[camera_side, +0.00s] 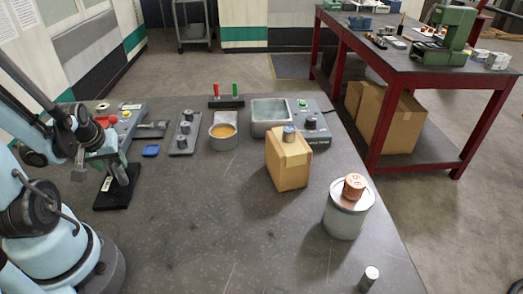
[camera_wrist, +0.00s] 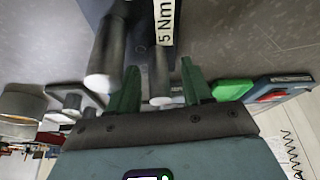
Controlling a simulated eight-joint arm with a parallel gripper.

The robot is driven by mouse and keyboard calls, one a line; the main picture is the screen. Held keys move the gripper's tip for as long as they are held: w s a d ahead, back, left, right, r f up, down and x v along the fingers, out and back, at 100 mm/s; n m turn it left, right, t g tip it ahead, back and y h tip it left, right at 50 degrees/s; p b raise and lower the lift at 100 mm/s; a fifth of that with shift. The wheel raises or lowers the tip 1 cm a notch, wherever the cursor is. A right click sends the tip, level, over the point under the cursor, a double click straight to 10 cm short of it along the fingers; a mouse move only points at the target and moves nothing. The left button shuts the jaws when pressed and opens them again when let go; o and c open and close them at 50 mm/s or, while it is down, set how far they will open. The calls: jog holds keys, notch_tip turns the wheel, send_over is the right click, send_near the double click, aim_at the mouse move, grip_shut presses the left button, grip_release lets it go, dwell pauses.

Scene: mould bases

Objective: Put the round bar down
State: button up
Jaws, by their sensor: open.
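In the wrist view my gripper (camera_wrist: 160,68) has its two green fingers apart. A grey metal round bar (camera_wrist: 160,88) shows between them, with a gap visible on both sides. A second, nearer grey bar (camera_wrist: 104,65) stands outside the left finger. Both come from a dark block with a white "5 Nm" label (camera_wrist: 164,20). In the side view, a black base (camera_side: 118,194) with a white label and a pale grey bar (camera_side: 120,173) stands at the left, beside my arm. I cannot tell from the side view which bar is between the fingers.
The front middle table is clear.

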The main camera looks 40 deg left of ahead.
jog(key=shift+v, duration=5.9)
jog(key=w+d+m+t+h, duration=0.3)
jog(key=w+d+m, duration=0.8)
jog(key=d, duration=0.7)
jog(key=w+r+t, duration=0.1)
jog(key=w, duration=0.2)
jog(key=shift+t+h, duration=0.3)
jog(key=shift+h, duration=0.1)
